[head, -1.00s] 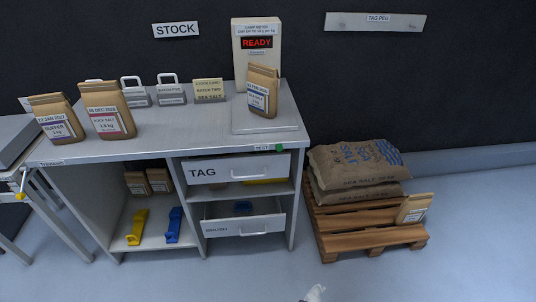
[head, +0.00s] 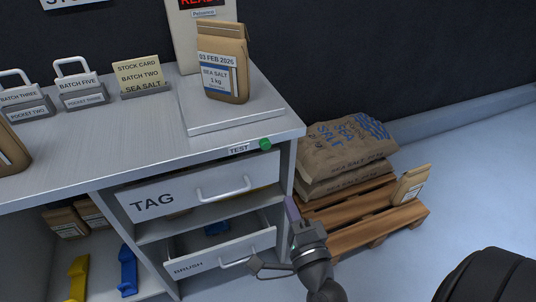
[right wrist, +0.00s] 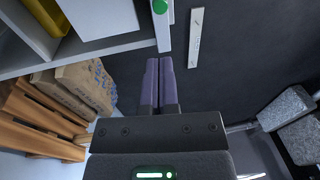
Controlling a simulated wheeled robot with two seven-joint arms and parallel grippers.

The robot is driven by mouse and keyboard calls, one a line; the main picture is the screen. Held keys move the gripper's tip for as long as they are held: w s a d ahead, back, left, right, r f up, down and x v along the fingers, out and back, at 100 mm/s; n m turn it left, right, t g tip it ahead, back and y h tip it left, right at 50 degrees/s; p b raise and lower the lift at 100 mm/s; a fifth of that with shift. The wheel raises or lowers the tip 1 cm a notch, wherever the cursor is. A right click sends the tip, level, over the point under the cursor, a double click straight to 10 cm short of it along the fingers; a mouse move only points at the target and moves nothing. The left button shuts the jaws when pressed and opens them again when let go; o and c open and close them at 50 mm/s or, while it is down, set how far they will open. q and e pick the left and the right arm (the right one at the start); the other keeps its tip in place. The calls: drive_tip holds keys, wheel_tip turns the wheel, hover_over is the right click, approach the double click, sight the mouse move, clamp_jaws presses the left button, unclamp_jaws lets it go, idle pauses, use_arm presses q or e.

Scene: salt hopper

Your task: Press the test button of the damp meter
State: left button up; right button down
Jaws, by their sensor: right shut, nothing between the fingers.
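The green test button (head: 265,144) sits on the counter's front edge, just right of a TEST label (head: 238,149). It also shows at the top of the right wrist view (right wrist: 160,6), beyond my fingertips. The damp meter's pale upright panel (head: 187,45) stands behind a brown sea salt bag (head: 222,65) on a grey plate (head: 240,116); its red display is cut off by the frame's top. My right gripper (head: 291,210) is shut and empty, below and slightly right of the button, apart from it. Its purple fingers (right wrist: 158,65) lie together. My left gripper is not in view.
The TAG drawer (head: 170,203) and the partly open BRUSH drawer (head: 190,268), both with protruding handles, are left of my right gripper. A pallet (head: 345,232) with salt sacks (head: 335,150) stands right of the counter. Clear floor (head: 460,190) lies further right.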

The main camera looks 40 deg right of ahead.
sight(266, 147)
drive_tip(key=b+x, duration=0.1)
drive_tip(key=x, duration=1.1)
drive_tip(key=shift+w, duration=0.3)
drive_tip(key=shift+w+d+r, duration=0.1)
drive_tip(key=shift+w+d, duration=0.05)
drive_tip(key=shift+w, duration=0.2)
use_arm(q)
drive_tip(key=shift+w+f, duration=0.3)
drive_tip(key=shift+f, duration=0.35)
